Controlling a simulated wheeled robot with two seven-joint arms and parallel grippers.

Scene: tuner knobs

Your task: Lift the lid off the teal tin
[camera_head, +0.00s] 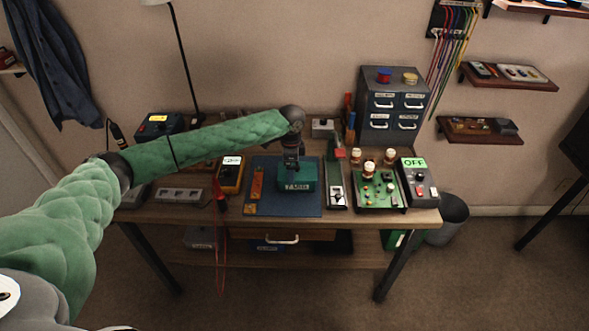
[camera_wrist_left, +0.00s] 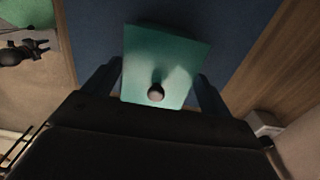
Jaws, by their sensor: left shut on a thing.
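The teal tin (camera_head: 297,181) stands on the blue mat, with a label on its front. In the left wrist view its square teal lid (camera_wrist_left: 165,55) shows from above, with a round dark knob (camera_wrist_left: 156,92). My left gripper (camera_head: 291,163) reaches down over the tin. Its fingers (camera_wrist_left: 160,90) lie on both sides of the lid, and it is shut on the lid. I cannot tell whether a gap is between lid and tin. My right gripper (camera_wrist_left: 42,46) shows small at the left wrist view's edge, apart from the tin, its prongs apart.
The blue mat (camera_head: 262,202) has bare room in front of the tin. An orange strip (camera_head: 257,182) and a yellow meter (camera_head: 230,174) are at left. A long grey-green device (camera_head: 336,182) and a green board with knobs (camera_head: 377,190) are at right. A drawer cabinet (camera_head: 392,108) stands behind.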

